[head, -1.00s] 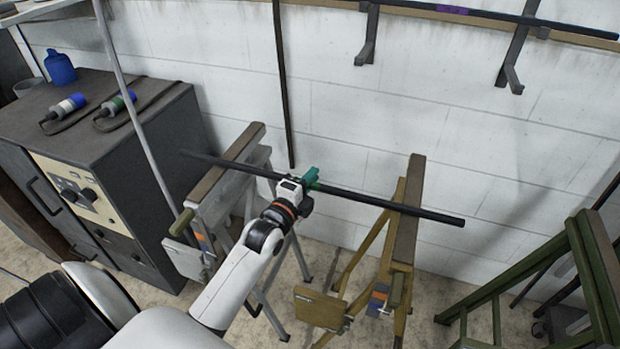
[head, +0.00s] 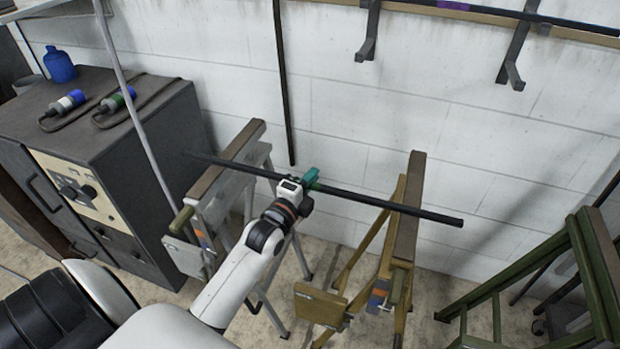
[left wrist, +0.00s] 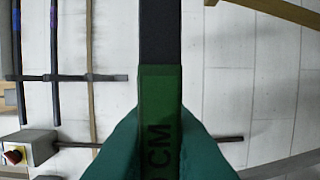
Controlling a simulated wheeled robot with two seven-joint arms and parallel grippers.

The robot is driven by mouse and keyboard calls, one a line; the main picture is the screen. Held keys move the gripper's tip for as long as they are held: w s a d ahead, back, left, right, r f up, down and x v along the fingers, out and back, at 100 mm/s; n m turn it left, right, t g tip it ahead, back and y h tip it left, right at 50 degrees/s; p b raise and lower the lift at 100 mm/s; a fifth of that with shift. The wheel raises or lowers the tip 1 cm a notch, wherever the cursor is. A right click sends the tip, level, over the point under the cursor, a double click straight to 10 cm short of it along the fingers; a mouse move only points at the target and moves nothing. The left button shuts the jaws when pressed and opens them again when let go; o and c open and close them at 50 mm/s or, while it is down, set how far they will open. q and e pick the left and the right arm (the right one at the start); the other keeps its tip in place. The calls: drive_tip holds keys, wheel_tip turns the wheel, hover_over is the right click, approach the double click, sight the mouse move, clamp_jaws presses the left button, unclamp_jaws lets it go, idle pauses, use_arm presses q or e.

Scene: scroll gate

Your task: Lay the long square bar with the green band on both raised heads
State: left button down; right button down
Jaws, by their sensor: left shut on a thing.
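The long dark square bar (head: 385,202) runs across the picture above two trestles. Its green band (left wrist: 160,105), with dark letters on it, shows in the left wrist view. My left gripper (head: 309,179), with teal fingers, is shut on the bar at this band, between the trestles. The bar crosses over the wooden head of the grey trestle (head: 251,136) on the left and the wooden head of the yellow trestle (head: 413,175) on the right, reaching past both. I cannot tell whether it touches either head. My right gripper is out of view.
A dark cabinet (head: 150,115) stands at the left, near the bar's left end, with two plugs and a blue bottle (head: 60,65) on top. A green frame (head: 590,270) stands at the right. Wall brackets (head: 513,72) hold a bar with a purple band. A thin upright post (head: 281,90) is behind.

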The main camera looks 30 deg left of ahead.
use_arm(q)
drive_tip(key=c, duration=1.4)
unclamp_jaws()
drive_tip(key=shift+o, duration=0.2)
drive_tip(key=s, duration=1.2)
drive_tip(key=shift+d+b, duration=0.35)
drive_tip(key=shift+d, duration=0.1)
drive_tip(key=s+d+f+n+g+p, duration=0.1)
drive_tip(key=s+d+f+n+g, duration=0.15)
drive_tip(key=f, duration=0.85)
drive_tip(key=s+d+f+n+g+p, duration=0.1)
drive_tip(key=s+f+n+g, duration=0.25)
drive_tip(key=f, duration=0.85)
drive_tip(key=s+d+f+n+g, duration=0.1)
drive_tip(key=s+f+n+g, duration=0.25)
drive_tip(key=f, duration=0.75)
drive_tip(key=s+d+f+n+g, duration=0.1)
drive_tip(key=s+f+g, duration=0.1)
drive_tip(key=s+f, duration=0.3)
drive_tip(key=s+d+f+n+g+p, duration=0.1)
drive_tip(key=s+f, duration=0.4)
drive_tip(key=s, duration=0.6)
drive_tip(key=s+d+f+n+g+h+p, duration=0.1)
drive_tip(key=s+f+n+g, duration=0.2)
drive_tip(key=s, duration=0.5)
wheel_tip(320, 180, down, 2)
drive_tip(key=shift+s+d+g, duration=0.35)
drive_tip(key=shift+g, duration=0.4)
